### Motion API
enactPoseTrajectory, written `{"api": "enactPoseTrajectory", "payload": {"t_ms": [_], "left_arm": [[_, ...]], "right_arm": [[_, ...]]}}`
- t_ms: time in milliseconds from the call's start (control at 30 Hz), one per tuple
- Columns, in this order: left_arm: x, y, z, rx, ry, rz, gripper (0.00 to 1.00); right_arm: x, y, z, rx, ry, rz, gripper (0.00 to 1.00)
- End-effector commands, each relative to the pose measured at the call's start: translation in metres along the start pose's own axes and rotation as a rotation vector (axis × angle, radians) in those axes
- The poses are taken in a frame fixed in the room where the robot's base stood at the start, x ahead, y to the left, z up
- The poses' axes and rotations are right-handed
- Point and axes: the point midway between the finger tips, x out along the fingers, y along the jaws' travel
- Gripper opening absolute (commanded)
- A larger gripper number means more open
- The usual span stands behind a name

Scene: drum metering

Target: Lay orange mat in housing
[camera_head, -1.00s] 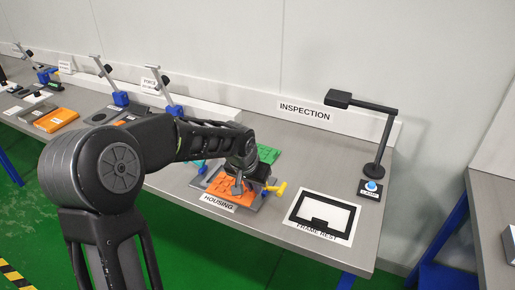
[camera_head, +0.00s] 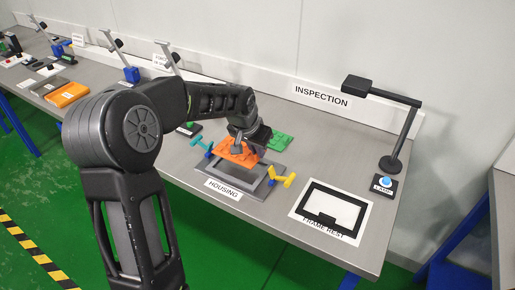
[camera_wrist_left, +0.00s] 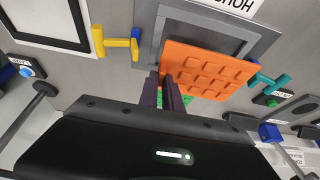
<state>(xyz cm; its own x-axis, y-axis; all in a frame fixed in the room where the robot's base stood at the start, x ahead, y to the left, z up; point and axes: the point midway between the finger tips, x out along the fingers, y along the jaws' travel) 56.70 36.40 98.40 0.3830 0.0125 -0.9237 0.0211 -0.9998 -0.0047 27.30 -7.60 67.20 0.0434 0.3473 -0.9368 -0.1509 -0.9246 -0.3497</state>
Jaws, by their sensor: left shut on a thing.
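The orange mat (camera_head: 238,153) with raised square pads is held by my left gripper (camera_head: 246,145), which is shut on it. In the left wrist view the mat (camera_wrist_left: 208,72) sticks out from the fingers (camera_wrist_left: 172,88), above and partly over the grey housing (camera_wrist_left: 215,25). The housing (camera_head: 262,188) is a grey frame on the table with an opening that shows in front of the mat in the head view. The mat covers its back left part. How high the mat is above the housing is hard to tell. My right gripper is not in view.
A yellow clamp (camera_head: 283,177) stands right of the housing and a teal clamp (camera_head: 202,146) left of it. A green mat (camera_head: 280,142) lies behind. The frame rest (camera_head: 333,213) is to the right, with a lamp stand (camera_head: 392,163) beyond it.

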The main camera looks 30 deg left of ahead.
Motion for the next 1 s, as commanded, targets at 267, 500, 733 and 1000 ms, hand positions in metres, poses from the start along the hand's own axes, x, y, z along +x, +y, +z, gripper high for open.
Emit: {"api": "enactPoseTrajectory", "payload": {"t_ms": [267,500,733,1000], "left_arm": [[0.031,0.0,0.013,0.0,-0.001,0.0,0.0],[0.049,0.0,0.02,0.0,-0.001,-0.001,0.0],[0.053,0.0,0.022,0.0,0.0,-0.001,0.0],[0.052,0.0,0.022,0.0,0.0,0.0,0.0]], "right_arm": [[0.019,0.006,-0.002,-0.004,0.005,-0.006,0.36],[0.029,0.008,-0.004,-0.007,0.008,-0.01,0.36],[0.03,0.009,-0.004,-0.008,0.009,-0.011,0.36],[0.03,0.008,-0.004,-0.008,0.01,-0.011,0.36]]}}
